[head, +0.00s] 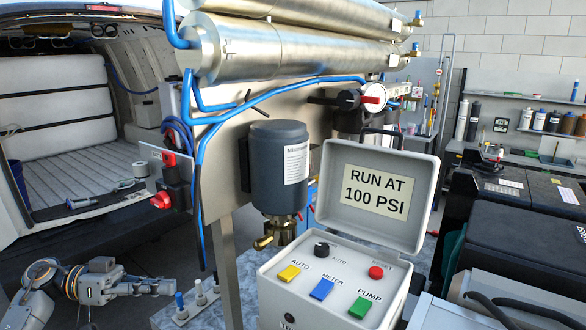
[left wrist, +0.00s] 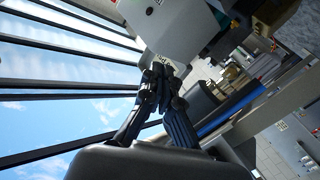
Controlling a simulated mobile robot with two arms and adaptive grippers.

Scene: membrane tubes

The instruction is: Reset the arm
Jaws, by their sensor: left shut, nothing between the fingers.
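My left arm shows at the lower left of the head view. Its gripper (head: 165,287) points right, low and to the left of the control box. In the left wrist view the dark fingers of the left gripper (left wrist: 160,82) are together, with nothing held. The gripper is apart from the control box (head: 335,285). My right gripper is not in view.
The control box has an open lid (head: 375,195) reading "RUN AT 100 PSI". A grey pump motor (head: 266,165) and steel membrane tubes (head: 290,50) stand behind it. Small valves (head: 198,292) rise near the left gripper. An open van (head: 60,120) is at the left.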

